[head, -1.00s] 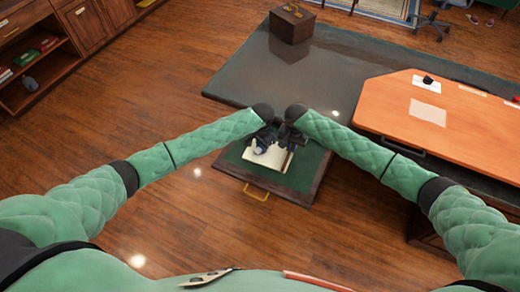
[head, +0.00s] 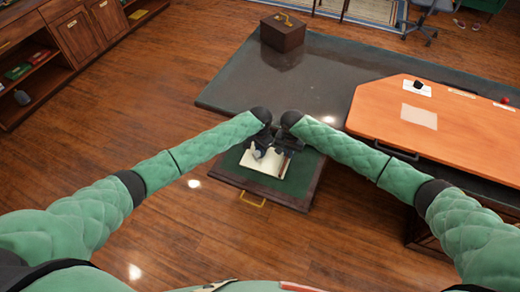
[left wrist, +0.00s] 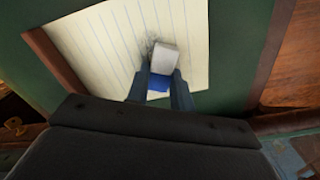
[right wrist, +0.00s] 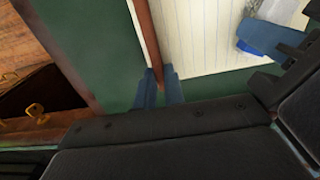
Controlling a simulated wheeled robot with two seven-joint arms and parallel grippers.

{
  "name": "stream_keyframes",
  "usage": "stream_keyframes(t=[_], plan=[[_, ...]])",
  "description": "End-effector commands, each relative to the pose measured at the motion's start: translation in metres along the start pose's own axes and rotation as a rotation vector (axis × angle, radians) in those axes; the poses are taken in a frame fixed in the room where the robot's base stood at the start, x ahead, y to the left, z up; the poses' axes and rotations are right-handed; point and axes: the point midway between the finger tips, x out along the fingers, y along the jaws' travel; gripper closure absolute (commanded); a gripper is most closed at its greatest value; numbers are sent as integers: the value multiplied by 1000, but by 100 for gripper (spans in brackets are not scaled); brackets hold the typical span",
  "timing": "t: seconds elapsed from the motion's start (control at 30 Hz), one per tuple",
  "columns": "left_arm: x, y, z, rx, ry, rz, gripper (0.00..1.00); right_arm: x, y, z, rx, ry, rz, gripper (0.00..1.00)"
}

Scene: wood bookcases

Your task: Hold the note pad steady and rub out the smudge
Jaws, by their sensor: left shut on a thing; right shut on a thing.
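The note pad (head: 263,166) lies on a green drawer surface, with lined cream paper and a brown bound edge (right wrist: 144,38). My left gripper (left wrist: 160,92) is shut on a white eraser with a blue sleeve (left wrist: 163,60). The eraser is over the page, right at a dark grey smudge (left wrist: 149,44), which it partly hides; contact with the paper is hard to tell. My right gripper (right wrist: 162,90) is shut on the pad at its brown edge, near a corner. The left finger and eraser also show at the right of the right wrist view (right wrist: 250,42).
The pad's green drawer (head: 300,182) has a brass handle (head: 252,202). A dark desk (head: 310,95) stands behind it, bearing a brown box (head: 283,32). An orange desktop (head: 465,135) with papers is at the right. Open wood floor lies to the left.

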Motion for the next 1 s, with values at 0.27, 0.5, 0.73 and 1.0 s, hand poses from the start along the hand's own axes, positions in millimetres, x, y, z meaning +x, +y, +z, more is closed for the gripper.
stream_keyframes(t=[0.27,0.5,0.73,1.0], plan=[[-5,-8,12,-26,9,-16,100,4,-12,24,-37,-23,-8,100],[-6,4,25,-19,7,-11,100,4,-10,20,-31,-19,-6,100],[-4,9,32,-15,4,-8,100,4,-7,16,-24,-14,-4,100],[-1,19,50,-13,3,-7,100,4,-6,14,-21,-12,-3,100]])
